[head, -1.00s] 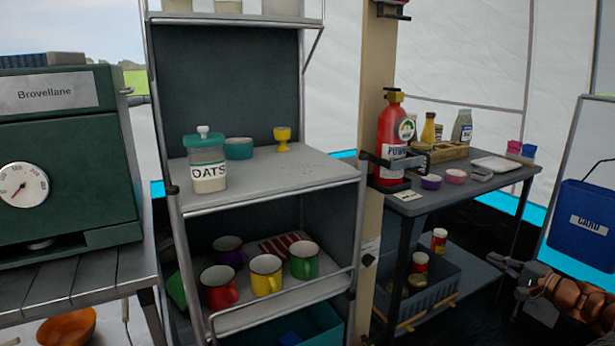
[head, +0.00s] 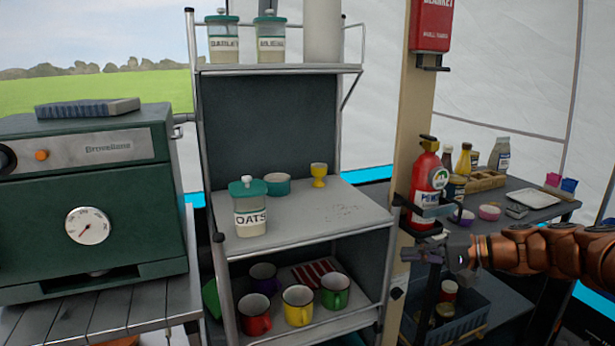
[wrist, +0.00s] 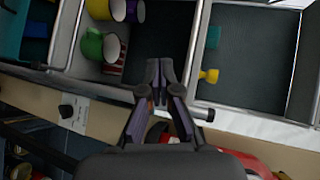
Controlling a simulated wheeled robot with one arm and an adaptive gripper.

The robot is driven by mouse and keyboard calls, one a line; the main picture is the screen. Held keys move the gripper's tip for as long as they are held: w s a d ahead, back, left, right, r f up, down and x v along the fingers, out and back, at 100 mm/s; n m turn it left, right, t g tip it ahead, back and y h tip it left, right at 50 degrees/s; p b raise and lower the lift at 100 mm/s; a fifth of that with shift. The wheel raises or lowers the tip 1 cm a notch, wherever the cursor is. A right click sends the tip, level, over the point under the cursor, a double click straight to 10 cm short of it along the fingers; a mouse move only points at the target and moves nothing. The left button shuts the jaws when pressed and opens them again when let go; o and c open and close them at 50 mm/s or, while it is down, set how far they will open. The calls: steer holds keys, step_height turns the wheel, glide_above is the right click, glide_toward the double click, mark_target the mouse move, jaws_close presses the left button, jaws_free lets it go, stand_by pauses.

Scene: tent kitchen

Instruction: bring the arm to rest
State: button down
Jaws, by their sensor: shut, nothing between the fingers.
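My gripper (head: 420,252) is at the right of the head view, in front of the post beside the shelf rack. Its arm reaches in from the right edge. In the wrist view my gripper (wrist: 160,68) has its fingertips together, with nothing between them. The rack's shelves lie beyond the fingers there. No object touches the fingertips that I can see.
A metal rack (head: 290,242) holds an oats jar (head: 250,207), a teal bowl (head: 277,184), a yellow egg cup (head: 319,174) and several mugs. A red extinguisher (head: 427,185) hangs on the post (head: 409,110) close to my gripper. A green oven (head: 90,200) stands at left.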

steer(key=s+a+r+n+g+h+p, duration=0.25)
steer(key=s+a+r+p, duration=0.2)
steer(key=s+a, duration=0.4)
steer(key=s+a+r+n+g+h+p, duration=0.2)
steer(key=s+a+r+g+h+p, duration=0.3)
steer(key=s, duration=0.7)
steer(key=s+d+h+p, duration=0.2)
steer(key=s+d+p, duration=0.2)
steer(key=s, duration=0.5)
steer(key=s+d+r+h+p, duration=0.1)
steer(key=s+d+h+p, duration=0.2)
steer(key=s+d+p, duration=0.2)
steer(key=s+p, duration=0.2)
steer(key=s, duration=0.2)
steer(key=shift+s+r+g, duration=0.2)
steer(key=shift+s+g, duration=0.15)
steer(key=shift+s, duration=0.05)
steer(key=shift+a+n+h, duration=0.15)
steer(key=shift+n+h, duration=0.1)
